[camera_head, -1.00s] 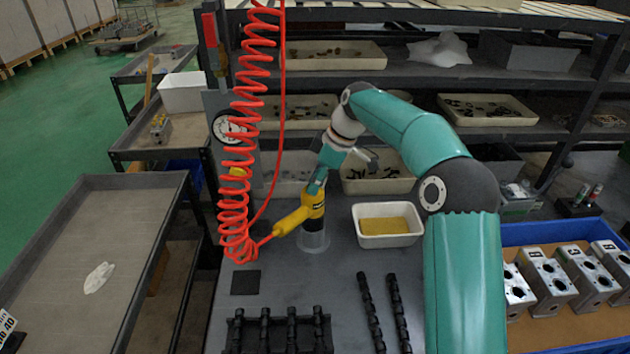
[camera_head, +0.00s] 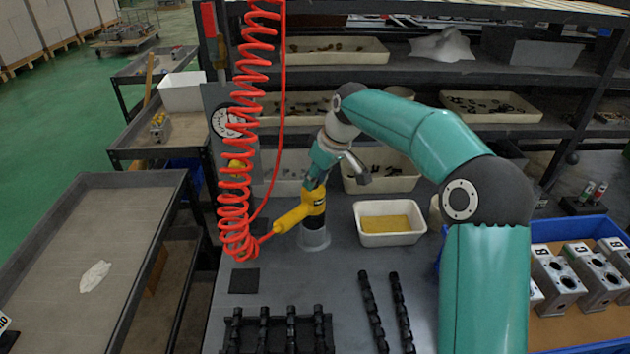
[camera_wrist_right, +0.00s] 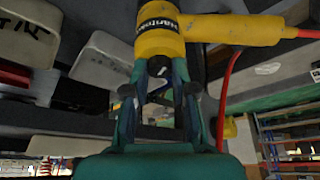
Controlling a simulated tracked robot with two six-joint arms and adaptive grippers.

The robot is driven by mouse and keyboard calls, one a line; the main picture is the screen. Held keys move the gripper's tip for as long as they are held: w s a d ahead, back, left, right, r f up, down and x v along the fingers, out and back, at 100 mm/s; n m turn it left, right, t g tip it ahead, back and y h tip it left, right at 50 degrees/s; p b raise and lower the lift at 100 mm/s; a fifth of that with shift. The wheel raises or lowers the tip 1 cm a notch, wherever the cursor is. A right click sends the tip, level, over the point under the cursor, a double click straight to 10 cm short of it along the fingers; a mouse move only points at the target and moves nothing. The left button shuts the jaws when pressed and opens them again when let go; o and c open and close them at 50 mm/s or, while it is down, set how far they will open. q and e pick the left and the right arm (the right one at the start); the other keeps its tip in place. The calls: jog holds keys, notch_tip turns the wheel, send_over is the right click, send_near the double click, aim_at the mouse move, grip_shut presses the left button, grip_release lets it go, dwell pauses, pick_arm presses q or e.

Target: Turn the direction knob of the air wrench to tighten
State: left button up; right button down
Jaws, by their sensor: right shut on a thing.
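The yellow air wrench (camera_head: 313,203) stands upright in a clear holder (camera_head: 314,238) on the grey bench, its yellow handle pointing left to a red coiled hose. My right gripper (camera_head: 315,181) comes down on the top end of the wrench. In the right wrist view, the fingers (camera_wrist_right: 160,80) flank the end of the yellow wrench body (camera_wrist_right: 160,32), where a small dark direction knob (camera_wrist_right: 157,68) shows between them. The fingers are shut on the knob; its exact setting cannot be read. My left gripper is not in view.
The red coiled hose (camera_head: 240,150) hangs left of the wrench. A white tray with a yellow sponge (camera_head: 388,222) is close on its right. Black shafts (camera_head: 375,312) lie in front. A blue crate (camera_head: 575,334) of metal valve blocks is at right. Shelves with bins stand behind.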

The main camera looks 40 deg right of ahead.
jog(key=m, duration=0.2)
jog(key=m+h, duration=0.2)
jog(key=m, duration=0.1)
jog(key=shift+a+m, duration=0.3)
jog(key=m+h, duration=0.1)
jog(key=m, duration=0.2)
jog(key=m+g+h, duration=0.1)
jog(key=m, duration=0.2)
jog(key=shift+w+a+b, duration=0.15)
jog(key=shift+a+b, duration=0.05)
jog(key=shift+b, duration=0.1)
jog(key=c, duration=0.9)
grip_release()
jog(key=shift+c, duration=0.2)
jog(key=v, duration=1.2)
jog(key=shift+a, duration=0.15)
